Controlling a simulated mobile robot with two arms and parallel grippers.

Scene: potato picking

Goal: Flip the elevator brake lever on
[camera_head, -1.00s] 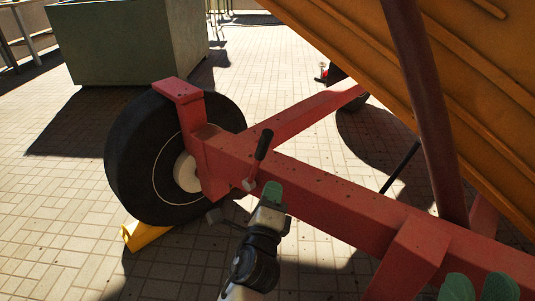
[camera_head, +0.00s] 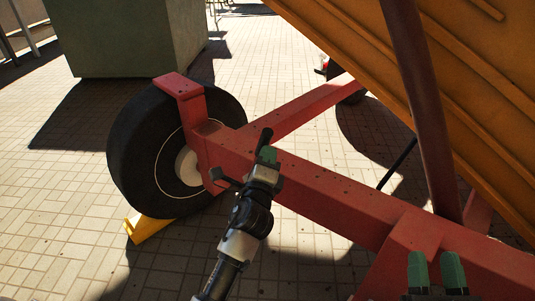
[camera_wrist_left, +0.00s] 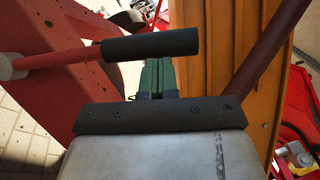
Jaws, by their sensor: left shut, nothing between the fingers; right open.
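The brake lever has a black grip (camera_head: 266,136) and stands on the red frame beam. In the head view my left gripper (camera_head: 267,155) hides its lower part. In the left wrist view the black grip (camera_wrist_left: 150,45) lies across the picture on a red shaft (camera_wrist_left: 62,58). The green fingers of my left gripper (camera_wrist_left: 158,78) are shut and empty, and their tips run behind the grip. I cannot tell whether they touch it. My right gripper (camera_head: 436,271) is open at the bottom right, over the red frame.
The red frame beam (camera_head: 335,198) runs from the black wheel (camera_head: 140,150) to the lower right. A yellow chock (camera_head: 148,229) sits at the wheel. The orange elevator body (camera_head: 480,120) and a dark red strut (camera_head: 425,110) fill the right. A green box (camera_head: 130,40) stands behind on the paving.

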